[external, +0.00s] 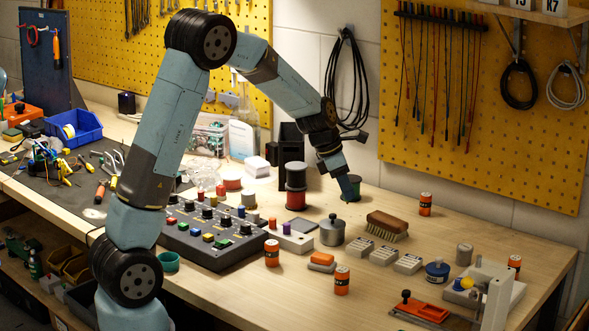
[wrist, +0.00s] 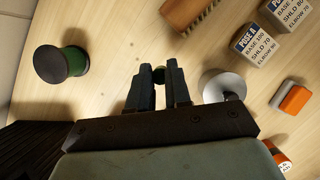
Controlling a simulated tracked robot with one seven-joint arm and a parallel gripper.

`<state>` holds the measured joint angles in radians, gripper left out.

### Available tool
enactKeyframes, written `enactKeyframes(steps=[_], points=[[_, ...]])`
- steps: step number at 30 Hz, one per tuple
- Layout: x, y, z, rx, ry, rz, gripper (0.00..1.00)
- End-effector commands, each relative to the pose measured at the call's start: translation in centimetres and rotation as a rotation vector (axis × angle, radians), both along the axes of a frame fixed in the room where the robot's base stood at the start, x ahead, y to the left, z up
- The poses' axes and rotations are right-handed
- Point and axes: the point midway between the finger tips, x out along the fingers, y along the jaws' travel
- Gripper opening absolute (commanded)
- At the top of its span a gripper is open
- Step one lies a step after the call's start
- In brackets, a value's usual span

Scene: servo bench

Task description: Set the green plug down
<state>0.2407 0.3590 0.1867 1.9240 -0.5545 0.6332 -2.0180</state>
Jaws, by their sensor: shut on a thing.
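My gripper (external: 351,195) reaches down over the back of the bench in the external view. In the wrist view my gripper (wrist: 159,85) is shut on the green plug (wrist: 158,75), which is small and dark green between the fingertips. Only a little of the plug shows. I cannot tell whether it touches the bench top. In the external view I cannot make out the plug at the fingertips.
A green spool (wrist: 61,64) stands left of my gripper in the wrist view. A round metal pot (wrist: 222,86) stands close on the right, and a wooden brush (wrist: 187,12) lies ahead. Labelled blocks (external: 383,256) are nearby. Bare wood surrounds the fingertips.

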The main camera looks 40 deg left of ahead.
Motion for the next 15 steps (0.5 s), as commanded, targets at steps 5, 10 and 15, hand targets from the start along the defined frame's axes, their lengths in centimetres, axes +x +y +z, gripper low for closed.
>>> enactKeyframes(steps=[5, 10, 15], points=[[1.4, -0.2, -1.8, 0.0, 0.0, 0.0, 0.0], [1.9, -0.3, -2.3, 0.0, 0.0, -0.001, 0.0], [2.3, -0.2, -4.1, 0.0, 0.002, 0.001, 0.0]])
